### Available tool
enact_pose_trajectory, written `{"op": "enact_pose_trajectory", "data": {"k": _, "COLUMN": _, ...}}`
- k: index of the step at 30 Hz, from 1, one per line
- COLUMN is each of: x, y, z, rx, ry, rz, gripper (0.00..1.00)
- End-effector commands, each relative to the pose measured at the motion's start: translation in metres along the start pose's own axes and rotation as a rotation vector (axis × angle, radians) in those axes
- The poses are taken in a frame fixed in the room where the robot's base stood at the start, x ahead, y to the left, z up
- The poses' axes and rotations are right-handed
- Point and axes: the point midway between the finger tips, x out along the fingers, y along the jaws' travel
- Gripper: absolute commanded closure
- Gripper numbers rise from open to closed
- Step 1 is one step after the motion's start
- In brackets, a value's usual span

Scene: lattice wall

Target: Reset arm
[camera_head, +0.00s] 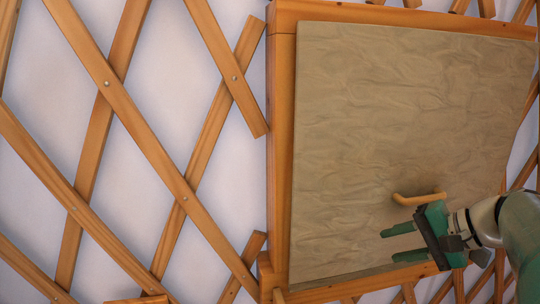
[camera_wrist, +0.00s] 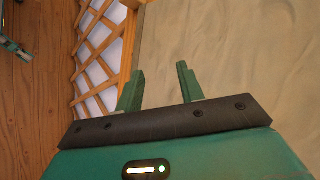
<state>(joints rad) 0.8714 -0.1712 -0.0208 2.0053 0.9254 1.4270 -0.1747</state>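My gripper (camera_head: 405,243) is at the lower right of the head view, in front of a grey-brown panel (camera_head: 390,120) set in an orange wooden frame (camera_head: 281,130). Its two green fingers point left and stand apart with nothing between them. A curved wooden handle (camera_head: 418,198) on the panel lies just above the gripper in the picture; the fingers are not around it. In the wrist view the open fingers (camera_wrist: 157,85) show with the pale panel (camera_wrist: 230,50) beyond them. The handle cannot be made out there.
A wooden lattice (camera_head: 145,145) over a white wall fills the left of the head view. It also shows in the wrist view (camera_wrist: 98,45), beside a plank floor (camera_wrist: 40,90). A green and grey object (camera_wrist: 14,46) lies at the wrist view's left edge.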

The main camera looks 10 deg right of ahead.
Motion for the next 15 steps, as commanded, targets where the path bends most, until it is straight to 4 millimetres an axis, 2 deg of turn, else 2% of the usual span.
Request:
{"op": "enact_pose_trajectory", "data": {"k": 1, "x": 0.018, "y": -0.003, "z": 0.023, "rx": -0.051, "ry": -0.025, "rz": 0.065, "gripper": 0.62}}
{"op": "enact_pose_trajectory", "data": {"k": 6, "x": 0.059, "y": 0.009, "z": 0.085, "rx": -0.234, "ry": -0.059, "rz": 0.283, "gripper": 0.62}}
{"op": "enact_pose_trajectory", "data": {"k": 9, "x": 0.075, "y": 0.02, "z": 0.117, "rx": -0.368, "ry": -0.063, "rz": 0.392, "gripper": 0.62}}
{"op": "enact_pose_trajectory", "data": {"k": 15, "x": 0.092, "y": 0.042, "z": 0.166, "rx": -0.682, "ry": -0.027, "rz": 0.553, "gripper": 0.62}}
